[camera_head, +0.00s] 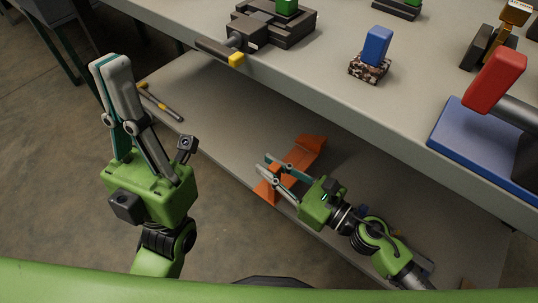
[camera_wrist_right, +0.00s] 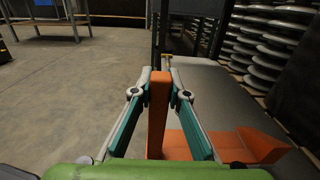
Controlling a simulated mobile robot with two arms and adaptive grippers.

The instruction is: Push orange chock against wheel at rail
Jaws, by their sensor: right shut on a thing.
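The orange chock (camera_head: 306,152) lies on the lower shelf under the workbench, with an upright orange part at its near left end. My right gripper (camera_head: 262,170) is at that end, shut on the upright part. In the right wrist view the orange upright (camera_wrist_right: 158,108) stands between the two fingertips, and the chock's wider orange body (camera_wrist_right: 235,143) lies to the right. My left gripper (camera_head: 110,62) is away from the chock at the left, its fingers together and empty. I cannot make out a wheel or rail.
The workbench top (camera_head: 300,72) overhangs the lower shelf (camera_head: 215,130). A black and yellow tool (camera_head: 162,104) lies on the shelf at the left. Stacked grey discs (camera_wrist_right: 270,45) stand at the right in the wrist view. Open concrete floor (camera_wrist_right: 70,90) is at the left.

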